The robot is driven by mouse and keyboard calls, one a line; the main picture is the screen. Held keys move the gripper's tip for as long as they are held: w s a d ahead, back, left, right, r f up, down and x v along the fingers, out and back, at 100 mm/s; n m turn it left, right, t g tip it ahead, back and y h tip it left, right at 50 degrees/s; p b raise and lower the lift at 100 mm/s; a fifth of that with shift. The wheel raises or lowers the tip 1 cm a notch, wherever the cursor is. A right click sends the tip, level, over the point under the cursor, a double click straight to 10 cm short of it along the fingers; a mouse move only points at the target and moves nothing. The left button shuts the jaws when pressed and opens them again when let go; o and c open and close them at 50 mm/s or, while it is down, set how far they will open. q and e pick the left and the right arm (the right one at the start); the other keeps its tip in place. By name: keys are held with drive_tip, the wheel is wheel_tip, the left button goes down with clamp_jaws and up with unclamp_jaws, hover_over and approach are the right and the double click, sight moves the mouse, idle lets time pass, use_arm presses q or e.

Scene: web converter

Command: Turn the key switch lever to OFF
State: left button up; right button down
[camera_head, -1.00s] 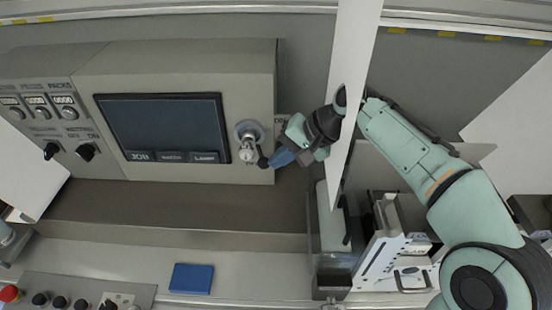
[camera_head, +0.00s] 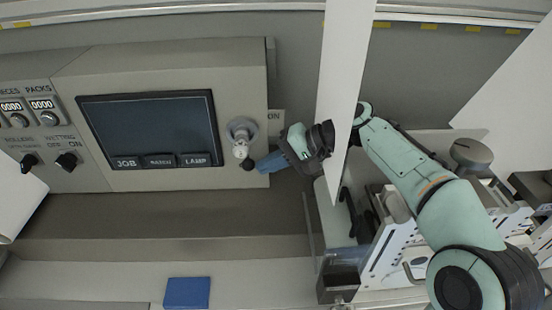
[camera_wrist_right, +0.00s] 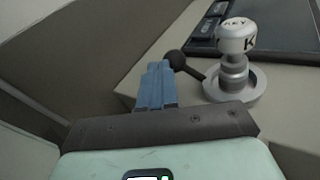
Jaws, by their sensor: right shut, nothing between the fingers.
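The key switch (camera_head: 241,135) is a silver knob on a round base, on the panel right of the dark screen. Its lever ends in a black ball (camera_head: 248,165) that points down and slightly right in the head view. In the right wrist view the key switch (camera_wrist_right: 235,60) stands right of centre, its lever ball (camera_wrist_right: 176,60) toward the gripper. My right gripper (camera_head: 262,167) has blue fingers, shut and empty, with the tips right beside the ball. In the wrist view the fingers (camera_wrist_right: 155,85) are close to the ball; I cannot tell if they touch. My left gripper is not seen.
A white upright panel (camera_head: 338,90) crosses in front of my right arm. A blue block (camera_head: 187,292) lies on the lower ledge. More knobs (camera_head: 66,161) are on the left panel.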

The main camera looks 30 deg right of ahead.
drive_tip(key=shift+w+a+f, duration=0.25)
drive_tip(key=shift+a+f, duration=0.05)
drive_tip(key=shift+a, duration=0.05)
idle(0.6)
